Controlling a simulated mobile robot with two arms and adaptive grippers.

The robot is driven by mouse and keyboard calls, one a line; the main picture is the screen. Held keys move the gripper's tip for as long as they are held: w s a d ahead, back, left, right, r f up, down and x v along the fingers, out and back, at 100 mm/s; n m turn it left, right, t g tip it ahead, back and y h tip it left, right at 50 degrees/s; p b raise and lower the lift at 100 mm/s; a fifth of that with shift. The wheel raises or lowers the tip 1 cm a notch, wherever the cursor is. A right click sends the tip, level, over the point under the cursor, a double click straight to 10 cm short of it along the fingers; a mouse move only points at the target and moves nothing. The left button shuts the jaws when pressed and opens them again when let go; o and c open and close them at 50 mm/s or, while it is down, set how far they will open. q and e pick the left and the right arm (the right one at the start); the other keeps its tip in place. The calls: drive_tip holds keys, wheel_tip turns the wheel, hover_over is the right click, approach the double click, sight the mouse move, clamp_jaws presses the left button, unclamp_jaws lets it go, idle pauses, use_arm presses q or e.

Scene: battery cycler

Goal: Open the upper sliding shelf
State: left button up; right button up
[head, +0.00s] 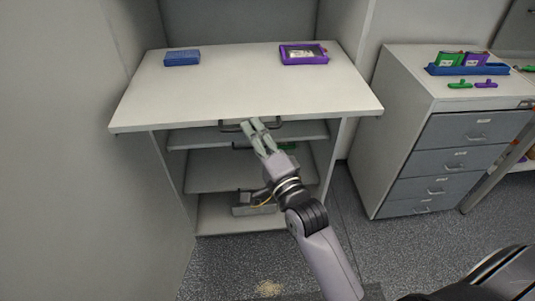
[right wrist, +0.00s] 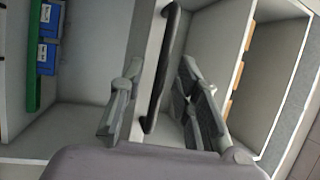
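The upper shelf (head: 225,90) is a wide white board at the top of the cabinet, with a dark bar handle (head: 230,127) at its front edge. My right gripper (head: 256,128) is at this handle. In the right wrist view the handle (right wrist: 165,60) runs between the two spread fingers of my right gripper (right wrist: 160,108), with gaps showing on both sides. The gripper looks open and not closed on the bar. My left gripper is not in view.
A blue box (head: 182,58) and a purple-framed item (head: 303,54) lie on the upper shelf. Lower shelves (head: 225,172) sit beneath it, one with a dark handle. A grey-drawer cabinet (head: 455,150) stands at right. Open floor (head: 350,215) lies between the cabinets.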

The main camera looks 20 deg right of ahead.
drive_tip(key=v, duration=1)
drive_tip(key=s+f+n+g, duration=0.2)
drive_tip(key=f+n+g, duration=0.1)
drive_tip(key=f, duration=1)
drive_tip(key=s+a+f+n+g+b, duration=0.1)
drive_tip(key=f+n+g, duration=0.2)
drive_tip(key=f, duration=1)
drive_tip(key=s+f+n+g, duration=0.2)
drive_tip(key=f+g, duration=0.1)
drive_tip(key=f, duration=1)
drive_tip(key=s+d+f+n+g+h+b, duration=0.1)
drive_tip(key=s+f+n+g, duration=0.2)
drive_tip(key=s+f, duration=0.55)
drive_tip(key=s+d+f+n+g, duration=0.2)
drive_tip(key=s+f+n, duration=0.1)
drive_tip(key=s+f, duration=0.55)
drive_tip(key=s+d+f+n+g, duration=0.1)
drive_tip(key=s+f+n+g, duration=0.1)
drive_tip(key=s+f, duration=0.2)
drive_tip(key=s+d+f+n+g+h, duration=0.1)
drive_tip(key=s+f, duration=0.4)
drive_tip(key=s, duration=0.5)
drive_tip(key=shift+s+d+f+n+g, duration=0.15)
drive_tip(key=shift+s+d+n+g, duration=0.25)
drive_tip(key=shift+d+n+g, duration=0.45)
drive_tip(key=shift+a+m, duration=0.15)
drive_tip(key=shift+m, duration=0.1)
